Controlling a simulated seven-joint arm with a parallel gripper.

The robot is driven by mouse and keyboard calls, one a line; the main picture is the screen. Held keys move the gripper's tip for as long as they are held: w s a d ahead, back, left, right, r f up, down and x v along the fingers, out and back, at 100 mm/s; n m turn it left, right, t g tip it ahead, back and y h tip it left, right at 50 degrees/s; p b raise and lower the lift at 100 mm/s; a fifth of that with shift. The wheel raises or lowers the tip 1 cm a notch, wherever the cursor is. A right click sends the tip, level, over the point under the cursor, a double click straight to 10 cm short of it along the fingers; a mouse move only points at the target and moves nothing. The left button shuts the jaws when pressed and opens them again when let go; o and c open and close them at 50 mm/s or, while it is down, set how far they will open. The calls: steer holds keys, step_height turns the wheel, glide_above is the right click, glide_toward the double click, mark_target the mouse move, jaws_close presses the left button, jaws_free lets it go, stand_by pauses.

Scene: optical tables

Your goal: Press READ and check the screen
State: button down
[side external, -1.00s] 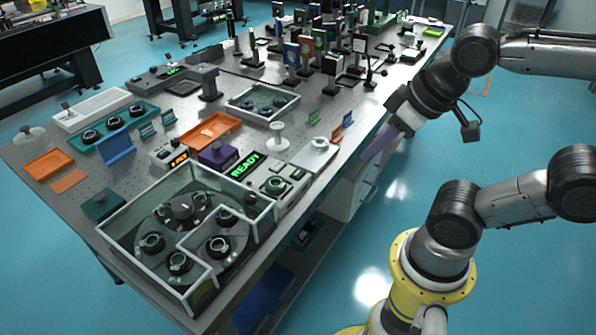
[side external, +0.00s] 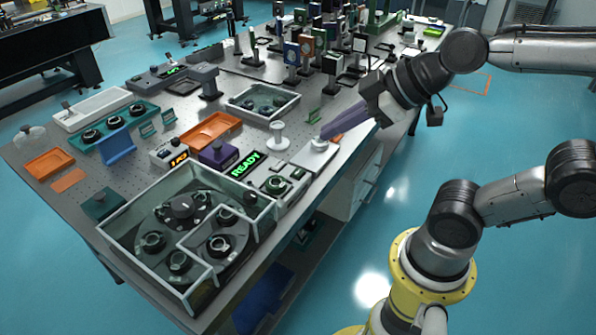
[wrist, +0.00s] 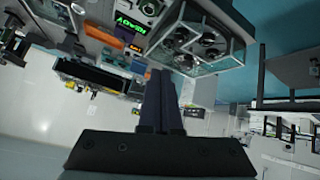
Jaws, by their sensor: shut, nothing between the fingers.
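A screen with green letters READY (side external: 245,164) stands near the front edge of the bench. It also shows in the wrist view (wrist: 130,22). Beside it is a grey unit (side external: 279,184) with a dark round part; any READ label is too small to make out. My gripper (side external: 324,136) is shut and empty, with its long purple fingers slanting down to the left. In the side view its tips appear at a white round piece on a pale plate (side external: 312,155), right of the grey unit. I cannot tell whether they touch it.
A clear-walled box (side external: 185,225) with several round dark holders fills the front corner of the bench. A purple block (side external: 218,153), a box with an orange display (side external: 172,154) and an orange tray (side external: 212,130) stand behind. Several upright optics (side external: 330,60) crowd the back.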

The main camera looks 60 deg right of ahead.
steer(key=w+r+n+t, duration=0.1)
steer(key=w+n+t, duration=0.1)
steer(key=w, duration=0.4)
steer(key=m+g+h, duration=0.2)
steer(key=h, duration=0.3)
glide_above(302, 174)
step_height(302, 174, down, 10)
steer(key=shift+f, duration=0.35)
steer(key=shift+f, duration=4.4)
steer(key=shift+f, duration=0.4)
